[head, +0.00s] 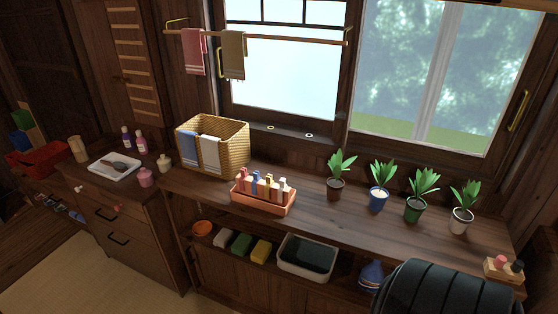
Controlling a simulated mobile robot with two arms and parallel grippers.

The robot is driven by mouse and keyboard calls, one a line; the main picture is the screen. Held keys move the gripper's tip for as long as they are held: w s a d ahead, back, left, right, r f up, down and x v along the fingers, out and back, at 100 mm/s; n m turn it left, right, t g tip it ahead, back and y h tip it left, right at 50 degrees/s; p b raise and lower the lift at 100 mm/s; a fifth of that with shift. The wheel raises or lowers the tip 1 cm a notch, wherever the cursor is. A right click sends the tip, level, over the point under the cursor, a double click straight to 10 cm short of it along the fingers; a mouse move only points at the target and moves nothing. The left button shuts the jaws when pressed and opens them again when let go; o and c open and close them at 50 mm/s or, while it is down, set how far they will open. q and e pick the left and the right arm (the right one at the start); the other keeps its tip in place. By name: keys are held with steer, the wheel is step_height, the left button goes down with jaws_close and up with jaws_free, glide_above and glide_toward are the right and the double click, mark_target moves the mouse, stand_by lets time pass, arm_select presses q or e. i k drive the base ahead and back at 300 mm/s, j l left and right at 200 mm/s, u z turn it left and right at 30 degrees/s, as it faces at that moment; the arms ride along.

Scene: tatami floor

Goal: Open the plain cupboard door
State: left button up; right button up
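A tall dark wooden panel (40,52) stands upright at the upper left in the head view. It is plain, and no gap shows at its edges. To its right is a door with pale slats (128,45) and a small dark handle. Under the long counter, a low plain wooden front (222,278) shows partly below the open shelf; it looks shut. I cannot tell for certain which of these is the plain cupboard door. Neither of my grippers is in view.
A drawer unit (125,228) with dark handles stands at left, holding a white tray (114,168) and bottles. The counter (330,208) carries a wicker basket (236,146), an orange rack (262,204) and several potted plants. Bare floor (55,265) lies at lower left.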

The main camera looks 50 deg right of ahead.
mark_target(266, 293)
steer(key=z, duration=1.15)
